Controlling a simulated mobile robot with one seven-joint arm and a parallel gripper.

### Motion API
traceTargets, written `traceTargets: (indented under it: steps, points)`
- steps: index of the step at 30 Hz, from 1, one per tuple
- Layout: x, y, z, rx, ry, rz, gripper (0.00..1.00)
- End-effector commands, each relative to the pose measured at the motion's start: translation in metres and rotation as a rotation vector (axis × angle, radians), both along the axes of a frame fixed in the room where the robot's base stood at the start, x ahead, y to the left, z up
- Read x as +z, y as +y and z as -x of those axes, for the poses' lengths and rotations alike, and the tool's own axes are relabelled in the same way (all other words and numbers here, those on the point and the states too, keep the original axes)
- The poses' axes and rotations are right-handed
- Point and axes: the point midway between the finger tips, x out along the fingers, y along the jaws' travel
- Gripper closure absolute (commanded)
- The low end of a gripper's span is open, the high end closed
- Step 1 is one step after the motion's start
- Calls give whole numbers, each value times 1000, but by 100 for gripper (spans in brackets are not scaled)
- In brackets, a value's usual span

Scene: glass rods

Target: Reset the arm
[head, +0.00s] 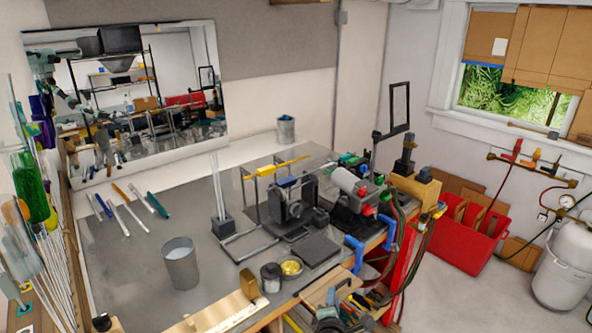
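A grey metal workbench (150,245) fills the middle of the view. Several glass rods, white, blue, teal and one orange (121,192), lie on its left part. A clear rod stands upright in a small dark holder (222,227) near the middle. More thin rods (40,265) stand upright along the left edge, beside green and purple pieces.
A grey cup (181,263) stands on the open front left of the bench. A black torch device (292,203) and a metal frame occupy the centre right. Tools crowd the front right edge. A red bin (468,235) and white tank (565,262) stand on the floor.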

Motion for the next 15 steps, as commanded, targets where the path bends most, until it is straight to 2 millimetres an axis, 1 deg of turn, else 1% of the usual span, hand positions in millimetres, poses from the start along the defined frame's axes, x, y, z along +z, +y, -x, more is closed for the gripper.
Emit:
traceTargets:
  steps: [1,2,3,5,6,7,8,9,11,12,14,15]
  points:
    - [17,8,-11,-14,-61,-49,74]
    - [30,13,-17,-25,-100,-88,74]
    - [51,19,-25,-40,-156,-146,74]
    - [85,28,-34,-62,-247,-243,74]
    - [108,34,-38,-74,-306,-315,74]
    - [126,38,-40,-80,-349,-367,74]
    - [143,41,-40,-86,-391,-420,74]
    - [166,47,-39,-90,-444,-494,74]
    - [201,54,-35,-91,-522,-604,74]
    - [223,58,-30,-87,-570,-679,74]
    - [256,64,-20,-76,-640,-792,74]
    - [278,67,-11,-63,-684,-868,74]
